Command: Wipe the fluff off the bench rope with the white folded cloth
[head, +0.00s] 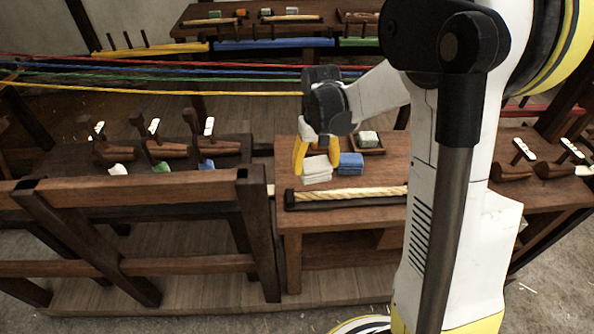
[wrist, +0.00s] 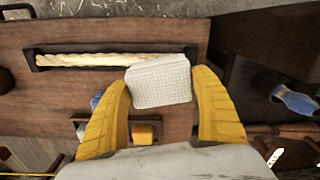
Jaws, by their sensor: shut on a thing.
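My gripper (wrist: 161,88) is shut on the white folded cloth (wrist: 160,82), which sits between its two yellow fingers. In the head view the cloth (head: 317,172) is below the gripper (head: 317,165), at the left part of the bench top; I cannot tell whether it touches the bench. The pale bench rope (head: 350,194) lies in a dark holder along the bench's front edge. In the wrist view the rope (wrist: 90,60) runs across the top, and the cloth overlaps part of its holder. I cannot make out fluff on the rope.
A blue folded cloth (head: 351,162) lies right of the white one. Behind it a small wooden tray (head: 372,150) holds a pale block. Coloured ropes (head: 200,75) stretch across behind the bench. A wooden frame (head: 140,186) stands at left. Tools on stands (head: 205,147) are behind it.

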